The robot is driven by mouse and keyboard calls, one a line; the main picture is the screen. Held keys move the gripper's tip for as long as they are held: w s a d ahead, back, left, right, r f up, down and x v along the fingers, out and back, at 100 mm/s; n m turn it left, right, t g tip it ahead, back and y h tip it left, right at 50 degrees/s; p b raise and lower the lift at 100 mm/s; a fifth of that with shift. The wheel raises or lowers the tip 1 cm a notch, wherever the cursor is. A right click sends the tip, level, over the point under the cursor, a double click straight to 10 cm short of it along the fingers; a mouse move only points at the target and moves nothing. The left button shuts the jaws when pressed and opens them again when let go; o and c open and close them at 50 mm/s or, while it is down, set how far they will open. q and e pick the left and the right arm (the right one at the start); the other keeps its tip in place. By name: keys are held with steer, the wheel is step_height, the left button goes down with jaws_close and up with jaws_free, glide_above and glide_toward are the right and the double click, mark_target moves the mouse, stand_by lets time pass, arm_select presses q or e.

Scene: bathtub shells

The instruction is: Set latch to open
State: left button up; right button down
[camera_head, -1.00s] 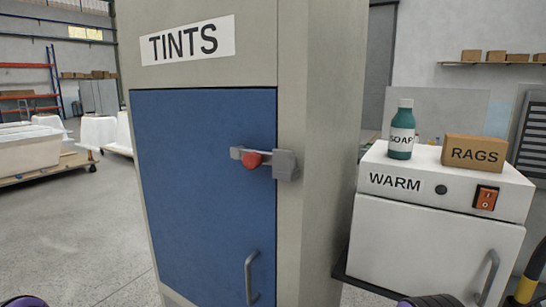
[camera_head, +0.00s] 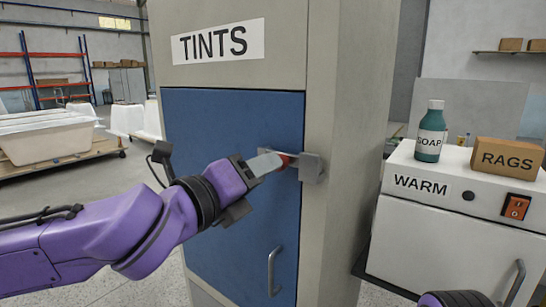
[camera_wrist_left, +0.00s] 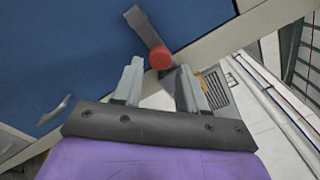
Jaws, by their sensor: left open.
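The latch on the blue TINTS cabinet door (camera_head: 225,115) is a grey bar with a red knob (camera_head: 285,160) and a grey catch block (camera_head: 311,168) on the frame. The bar lies across the door edge and reaches the block. My left gripper (camera_head: 272,162) is in front of the latch, its fingers partly hiding the bar and knob. In the left wrist view the red knob (camera_wrist_left: 161,57) shows just beyond and between the two open fingertips (camera_wrist_left: 157,75), with the bar (camera_wrist_left: 143,24) running past it. I cannot tell whether the fingers touch the knob. My right gripper is not clearly visible.
The door has a grey handle (camera_head: 273,270) low down. At the right a white WARM cabinet (camera_head: 440,228) carries a SOAP bottle (camera_head: 430,135) and a RAGS box (camera_head: 507,158). A white tub (camera_head: 45,145) stands on a trolley at the left. Open floor lies between.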

arm_select(q)
steer(key=shift+p+x, duration=0.45)
steer(key=shift+x, duration=1.65)
jaws_close()
steer(key=shift+a, duration=0.1)
